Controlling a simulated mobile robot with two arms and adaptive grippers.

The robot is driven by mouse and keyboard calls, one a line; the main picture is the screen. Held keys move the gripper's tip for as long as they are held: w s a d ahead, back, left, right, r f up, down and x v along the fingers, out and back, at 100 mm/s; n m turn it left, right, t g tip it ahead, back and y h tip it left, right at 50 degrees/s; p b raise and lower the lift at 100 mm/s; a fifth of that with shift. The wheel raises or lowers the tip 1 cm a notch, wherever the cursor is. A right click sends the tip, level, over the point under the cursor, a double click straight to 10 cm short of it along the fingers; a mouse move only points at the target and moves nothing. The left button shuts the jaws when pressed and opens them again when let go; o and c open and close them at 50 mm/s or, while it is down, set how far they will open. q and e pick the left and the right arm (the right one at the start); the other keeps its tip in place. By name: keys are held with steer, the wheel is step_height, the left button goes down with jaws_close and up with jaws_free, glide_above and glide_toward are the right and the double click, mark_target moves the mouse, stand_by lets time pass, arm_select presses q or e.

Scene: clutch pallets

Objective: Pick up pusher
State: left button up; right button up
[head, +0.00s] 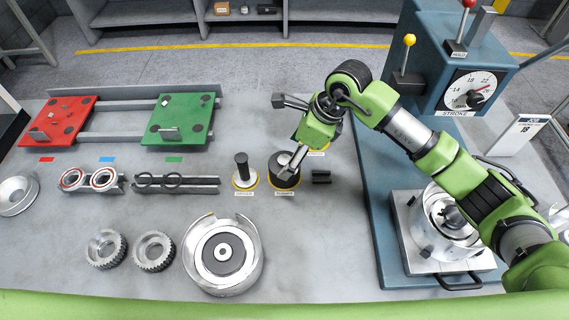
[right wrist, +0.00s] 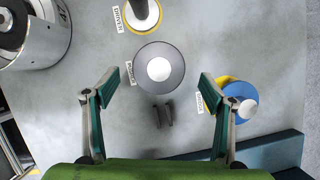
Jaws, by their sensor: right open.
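The pusher (head: 284,176) is a dark round piece on the bench, behind its label. In the right wrist view the pusher (right wrist: 143,66) is a dark grey disc with a pale round centre, seen from above. My right gripper (right wrist: 160,82) is open and empty, its fingertips left and right of the disc in that view. In the head view my right gripper (head: 288,134) is over the pusher and hides part of it. I cannot tell the exact height gap. My left gripper is not in view.
A black-handled piece (head: 242,172) stands close left of the pusher. A blue round piece (right wrist: 236,96) is on its other side. A small dark block (head: 321,176) lies nearby. The blue press (head: 372,200) stands right. Bare bench lies in front of the pusher.

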mark_target(286, 159)
steer(key=p+x, duration=0.1)
steer(key=x, duration=0.2)
steer(key=shift+s+a+f+p, duration=0.1)
steer(key=shift+a+f+p, duration=0.1)
steer(key=shift+a+p, duration=0.1)
steer(key=shift+f, duration=0.35)
steer(key=c, duration=1.5)
steer(key=shift+o, duration=0.2)
steer(key=shift+r, duration=0.15)
